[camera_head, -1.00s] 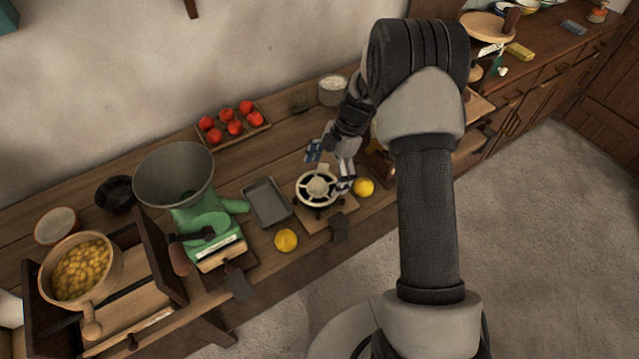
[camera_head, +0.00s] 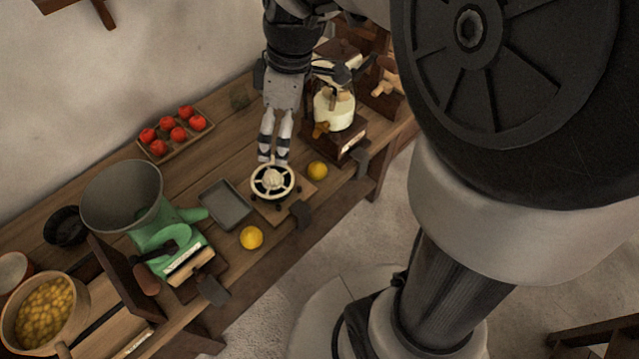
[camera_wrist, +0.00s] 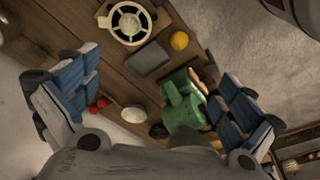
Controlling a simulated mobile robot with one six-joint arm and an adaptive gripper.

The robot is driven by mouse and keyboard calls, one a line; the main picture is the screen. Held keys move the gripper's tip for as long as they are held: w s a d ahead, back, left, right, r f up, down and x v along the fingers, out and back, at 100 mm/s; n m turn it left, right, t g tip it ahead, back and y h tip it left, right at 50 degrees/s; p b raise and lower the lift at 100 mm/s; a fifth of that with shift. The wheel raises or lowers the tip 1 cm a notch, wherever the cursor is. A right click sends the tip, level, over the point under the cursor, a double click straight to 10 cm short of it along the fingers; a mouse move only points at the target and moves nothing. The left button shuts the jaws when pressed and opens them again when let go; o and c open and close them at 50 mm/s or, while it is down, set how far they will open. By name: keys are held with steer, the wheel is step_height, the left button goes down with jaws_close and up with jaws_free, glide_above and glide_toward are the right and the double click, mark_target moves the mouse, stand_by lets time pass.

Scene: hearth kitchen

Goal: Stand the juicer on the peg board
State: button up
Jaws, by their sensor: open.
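The juicer (camera_head: 273,181), a cream ring with spokes, a central cone and a dark inside, stands upright on small dark feet. Under it is a small wooden board (camera_head: 303,190), which I take for the peg board; any pegs are too small to tell. My gripper (camera_head: 274,161) is open and empty, its two fingers pointing down just behind and above the juicer's far rim in the head view. In the wrist view the juicer (camera_wrist: 128,22) is at the top, beyond my open fingers (camera_wrist: 155,98) and not between them. How its feet meet the board is unclear.
Close by are a lemon (camera_head: 317,170), a second lemon (camera_head: 251,237) and a grey tray (camera_head: 226,205).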

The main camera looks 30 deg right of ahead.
steer(key=s+r+m+t+h, duration=0.1)
steer(key=s+r+m+t, duration=0.2)
steer(key=s+m, duration=0.8)
steer(key=s, duration=0.6)
steer(key=shift+a+r+h, duration=0.15)
steer(key=shift+a+h, duration=0.15)
